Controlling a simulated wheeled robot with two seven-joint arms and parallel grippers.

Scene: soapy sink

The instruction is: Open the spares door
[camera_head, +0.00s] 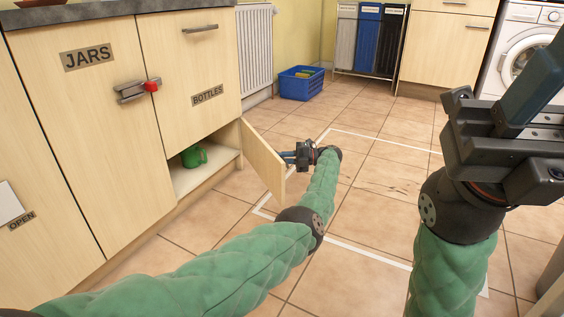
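A low pale wooden door (264,163) on the cabinet under the BOTTLES door stands swung open, with its edge towards the floor area. No SPARES label shows on the side of it I see. A green mug (194,156) stands on the shelf of the opened compartment.
The JARS door (95,130) and BOTTLES door (190,75) are shut, with a red-marked metal latch (138,90) across their seam. A blue crate (301,83), bins (367,40) and a washing machine (520,50) stand at the back. The tiled floor between is clear.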

